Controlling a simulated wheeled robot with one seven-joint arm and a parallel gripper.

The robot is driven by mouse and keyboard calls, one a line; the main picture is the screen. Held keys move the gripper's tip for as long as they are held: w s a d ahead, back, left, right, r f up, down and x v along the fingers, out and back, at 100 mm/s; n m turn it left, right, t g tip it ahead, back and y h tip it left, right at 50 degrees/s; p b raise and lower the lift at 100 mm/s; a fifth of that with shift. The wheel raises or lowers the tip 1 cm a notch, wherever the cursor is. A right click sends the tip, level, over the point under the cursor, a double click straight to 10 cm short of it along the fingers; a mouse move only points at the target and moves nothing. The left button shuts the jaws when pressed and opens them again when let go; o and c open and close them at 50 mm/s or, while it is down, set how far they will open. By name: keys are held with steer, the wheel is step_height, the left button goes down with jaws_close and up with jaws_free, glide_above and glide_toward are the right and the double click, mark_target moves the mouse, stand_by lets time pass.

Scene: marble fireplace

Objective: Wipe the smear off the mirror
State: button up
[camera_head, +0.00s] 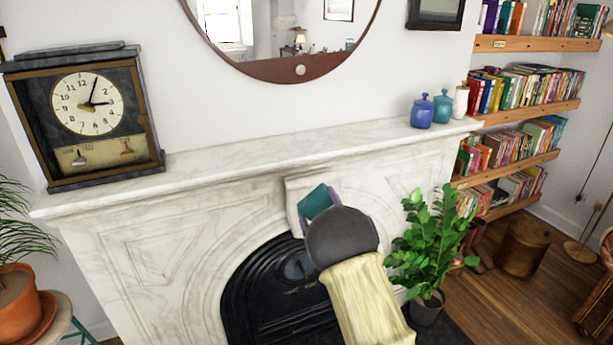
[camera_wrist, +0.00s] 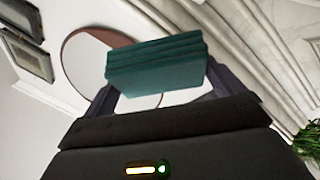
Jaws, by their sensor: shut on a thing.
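The round mirror (camera_head: 280,40) hangs on the wall above the mantel in a reddish-brown frame (camera_head: 262,68); its top is cut off in the head view. It also shows in the wrist view (camera_wrist: 85,65), partly hidden behind a folded teal cloth (camera_wrist: 155,65). I cannot make out a smear on the visible glass. My gripper (camera_head: 320,200) is shut on the teal cloth, which also shows in the head view (camera_head: 314,201). The gripper is in front of the fireplace, below the mantel edge and apart from the mirror.
The marble mantel (camera_head: 290,143) carries a clock (camera_head: 90,110) at left and blue (camera_head: 422,112), teal (camera_head: 443,107) and white (camera_head: 460,102) jars at right. Its middle is clear. A leafy plant (camera_head: 430,240) stands right of my arm. Bookshelves (camera_head: 540,44) are farther right.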

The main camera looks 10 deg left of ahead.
steer(key=s+d+f+m+t+h, duration=0.1)
steer(key=s+d+f+h, duration=0.1)
steer(key=d+f, duration=0.35)
steer(key=s+d+f+m+h, duration=0.1)
steer(key=d+f+m+h, duration=0.15)
steer(key=f, duration=0.55)
steer(key=s+d+f+m+t+h, duration=0.1)
steer(key=s+d+f+h, duration=0.15)
steer(key=f, duration=0.35)
steer(key=s+d+f+h, duration=0.2)
steer(key=s+d+f, duration=0.4)
steer(key=s+d, duration=0.5)
steer(key=shift+d+f+m, duration=0.4)
steer(key=shift+d+m, duration=0.05)
steer(key=shift+d, duration=0.1)
steer(key=shift+w, duration=0.1)
